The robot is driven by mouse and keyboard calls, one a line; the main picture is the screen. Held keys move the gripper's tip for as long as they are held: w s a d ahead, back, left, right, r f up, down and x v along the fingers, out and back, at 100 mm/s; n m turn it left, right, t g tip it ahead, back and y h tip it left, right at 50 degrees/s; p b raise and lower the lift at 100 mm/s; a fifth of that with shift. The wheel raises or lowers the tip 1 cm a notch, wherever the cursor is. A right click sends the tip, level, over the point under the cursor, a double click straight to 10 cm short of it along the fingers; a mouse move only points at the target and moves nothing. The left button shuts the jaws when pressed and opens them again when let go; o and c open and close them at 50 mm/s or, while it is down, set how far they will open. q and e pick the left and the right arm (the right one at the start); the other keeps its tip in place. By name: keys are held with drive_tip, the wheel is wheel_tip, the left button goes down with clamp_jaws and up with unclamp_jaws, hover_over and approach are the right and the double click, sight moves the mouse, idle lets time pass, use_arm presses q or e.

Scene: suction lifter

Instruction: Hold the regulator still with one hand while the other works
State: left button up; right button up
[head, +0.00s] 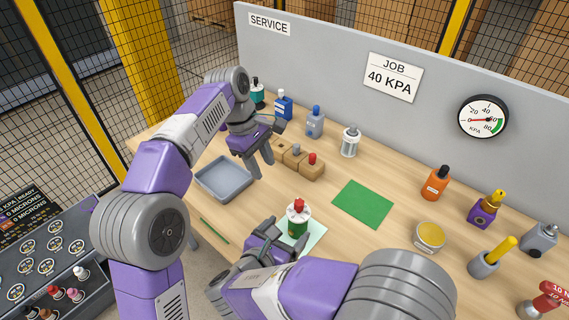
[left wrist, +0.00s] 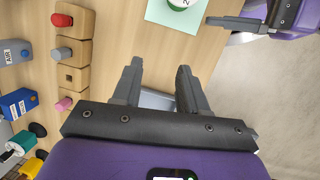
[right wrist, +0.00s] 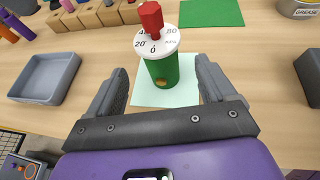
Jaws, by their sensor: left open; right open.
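The regulator (head: 297,226) is a green cylinder with a white numbered dial and a red knob. It stands upright on a pale mint sheet (head: 316,234). In the right wrist view the regulator (right wrist: 163,70) is ahead of and between the fingers of my right gripper (right wrist: 160,82), which is open; finger contact is not clear. My left gripper (head: 262,172) is open and empty above the bench, between the grey tray and the wooden block. In the left wrist view my left gripper (left wrist: 160,68) points at the bench, and only the regulator's edge (left wrist: 180,4) shows.
A wooden block (head: 316,172) with coloured pegs and a grey tray (head: 205,180) flank my left gripper. A green mat (head: 363,204) lies right of the regulator. Bottles and a yellow-topped tin (head: 430,236) stand farther right. A wall gauge (head: 483,117) and a 40 KPA sign (head: 393,77) are behind.

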sight(293, 223)
drive_tip(key=shift+w+d+f, duration=0.15)
drive_tip(key=shift+w+d, duration=0.05)
drive_tip(key=shift+w, duration=0.15)
drive_tip(key=x, duration=0.6)
drive_tip(key=shift+w+d+f, duration=0.15)
drive_tip(key=shift+w, duration=0.15)
use_arm(q)
drive_tip(key=s+d+r+g, duration=0.1)
drive_tip(key=s+d+r, duration=0.3)
drive_tip(key=d, duration=0.2)
drive_tip(key=shift+s+r+n+h, duration=0.15)
drive_tip(key=shift+s+n+h, duration=0.15)
use_arm(e)
drive_tip(key=shift+c, duration=0.2)
drive_tip(key=c, duration=1.1)
